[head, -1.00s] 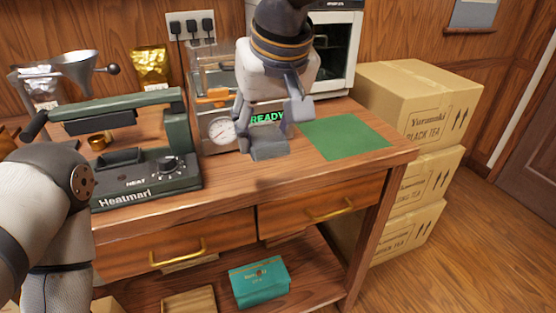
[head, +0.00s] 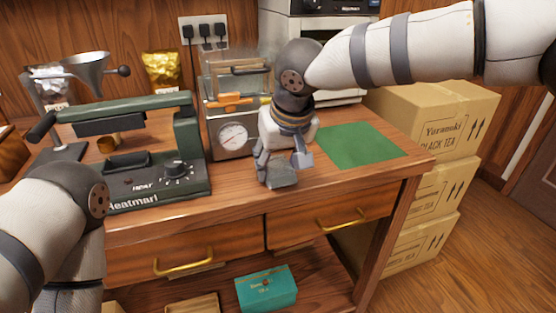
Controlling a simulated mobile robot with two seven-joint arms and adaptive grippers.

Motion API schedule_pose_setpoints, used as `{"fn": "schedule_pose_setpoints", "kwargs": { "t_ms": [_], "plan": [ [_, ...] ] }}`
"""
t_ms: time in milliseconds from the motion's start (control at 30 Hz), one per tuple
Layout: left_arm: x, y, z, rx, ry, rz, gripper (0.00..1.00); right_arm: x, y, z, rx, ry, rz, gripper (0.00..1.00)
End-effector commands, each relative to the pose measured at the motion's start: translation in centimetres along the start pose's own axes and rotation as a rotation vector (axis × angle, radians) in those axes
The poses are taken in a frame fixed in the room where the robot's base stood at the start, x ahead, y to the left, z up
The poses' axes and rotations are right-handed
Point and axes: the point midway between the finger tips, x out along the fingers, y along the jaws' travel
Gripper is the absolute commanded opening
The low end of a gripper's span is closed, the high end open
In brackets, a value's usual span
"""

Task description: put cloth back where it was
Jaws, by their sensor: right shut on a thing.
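My right gripper (head: 284,165) hangs over the wooden table, pointing down, in front of the press with the round gauge and left of the green mat. It is shut on a small grey piece (head: 281,176) that looks like the cloth, though fingers and cloth are hard to tell apart. The grey piece is close to the tabletop; I cannot tell whether it touches. The green mat (head: 362,146) lies flat and bare on the right of the table. My left arm enters at the left edge, but its gripper is out of view.
The Heatmark sealer (head: 150,160) fills the table's left, close to my left arm. The press (head: 233,135) stands behind my right gripper. Cartons (head: 448,125) are stacked at the right. Two drawers (head: 182,250) and a teal box (head: 266,288) are below. Bare tabletop (head: 235,205) lies in front.

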Motion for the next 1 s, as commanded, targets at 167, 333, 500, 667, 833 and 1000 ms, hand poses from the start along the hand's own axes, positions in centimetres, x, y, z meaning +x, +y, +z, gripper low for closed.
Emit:
{"fn": "schedule_pose_setpoints", "kwargs": {
  "t_ms": [167, 333, 500, 667, 833, 1000],
  "plan": [
    [0.0, 0.0, 0.0, 0.000, -0.001, 0.000, 0.00, 0.1, 0.0, 0.1, 0.000, -0.001, -0.001, 0.65],
    [0.0, 0.0, 0.0, 0.000, -0.001, 0.000, 0.00, 0.1, 0.0, 0.0, 0.000, -0.001, 0.000, 0.65],
    [-0.2, 0.0, -0.1, 0.000, 0.005, 0.000, 0.00, -1.2, 0.0, -0.3, 0.000, 0.004, -0.001, 0.65],
    [-0.7, 0.0, -0.4, 0.000, 0.020, 0.001, 0.00, -5.6, 0.0, -0.3, 0.001, 0.007, -0.001, 0.65],
    [-1.0, 0.0, -0.7, 0.000, 0.032, 0.001, 0.00, -9.9, 0.0, -0.2, -0.001, 0.005, 0.000, 0.65],
    [-1.1, 0.0, -0.8, 0.000, 0.036, 0.001, 0.00, -12.0, 0.0, -0.1, -0.001, 0.001, 0.000, 0.65]
  ]
}}
